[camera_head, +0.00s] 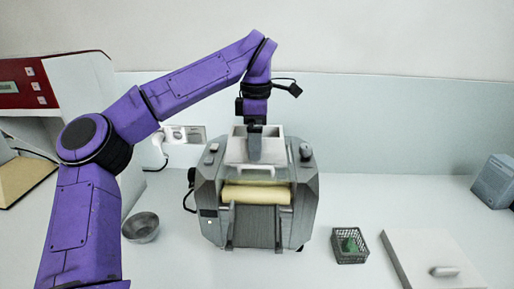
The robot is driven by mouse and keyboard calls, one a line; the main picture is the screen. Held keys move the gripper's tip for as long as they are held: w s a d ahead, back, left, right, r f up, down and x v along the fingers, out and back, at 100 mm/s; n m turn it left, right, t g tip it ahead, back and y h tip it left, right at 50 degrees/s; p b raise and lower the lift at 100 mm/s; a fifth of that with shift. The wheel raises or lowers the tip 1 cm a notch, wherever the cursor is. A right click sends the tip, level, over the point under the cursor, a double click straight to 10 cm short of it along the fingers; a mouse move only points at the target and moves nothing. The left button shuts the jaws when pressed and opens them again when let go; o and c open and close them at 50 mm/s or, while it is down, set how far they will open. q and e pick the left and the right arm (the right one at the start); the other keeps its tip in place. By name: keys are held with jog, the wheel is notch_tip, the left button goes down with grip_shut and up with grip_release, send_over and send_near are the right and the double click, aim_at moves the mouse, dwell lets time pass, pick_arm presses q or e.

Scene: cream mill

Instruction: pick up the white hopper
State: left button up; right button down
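The white hopper (236,152) sits on top of the grey mill (212,190), above its pale yellow rollers (256,193). My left gripper (254,157) points down from above at the hopper, with its dark fingers overlapping the hopper's open top. The fingers look narrow and line up one behind the other, so I cannot tell whether they are closed on a hopper wall. They hide part of the hopper's inside. My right gripper is not in view.
A metal bowl (141,228) stands left of the mill. A small dark basket (350,247) with a green thing and a white board (425,258) lie to the right. A grey box (494,182) is at the far right. A wall socket (186,134) is behind.

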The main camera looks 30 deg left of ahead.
pick_arm(q)
jog(key=shift+w+d+f, duration=0.1)
jog(key=shift+w+f, duration=0.55)
jog(key=shift+f, duration=0.1)
jog(key=shift+s+d+r, duration=0.1)
jog(key=shift+s+r, duration=0.1)
jog(key=shift+s, duration=0.15)
jog(key=shift+s+r, duration=0.1)
jog(key=shift+s, duration=0.15)
jog(key=c, duration=0.8)
jog(key=shift+w, duration=0.2)
jog(key=shift+c, duration=0.4)
